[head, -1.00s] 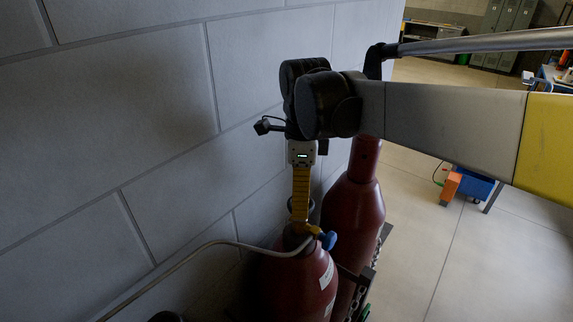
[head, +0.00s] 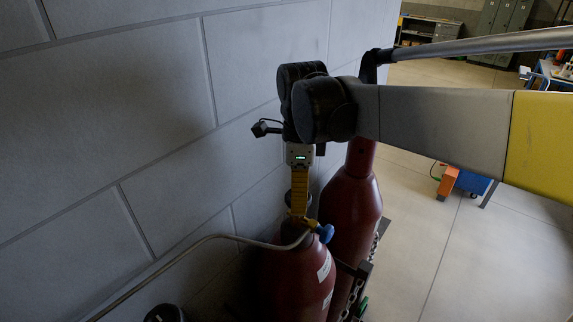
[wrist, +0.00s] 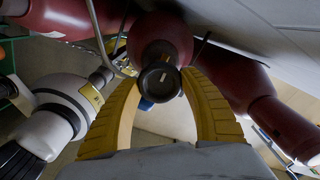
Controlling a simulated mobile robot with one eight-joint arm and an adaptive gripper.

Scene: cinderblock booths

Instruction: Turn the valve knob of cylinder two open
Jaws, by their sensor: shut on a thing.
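My gripper (head: 299,208) points down onto the top of the nearer dark red cylinder (head: 284,275) beside the wall. Its yellow fingers close around a round black valve knob (wrist: 159,81), which has a short white mark, almost upright in the wrist view. The knob is mostly hidden by the fingers in the head view. A brass fitting with a blue part (head: 325,232) sits on the cylinder neck below the gripper. No number is readable, so I cannot tell which cylinder is two.
A second red cylinder (head: 350,215) stands close behind, on the right. A grey hose (head: 185,250) runs left from the neck. A chain (head: 372,250) hangs at the right. The block wall (head: 100,130) is close on the left; open floor (head: 450,260) lies right.

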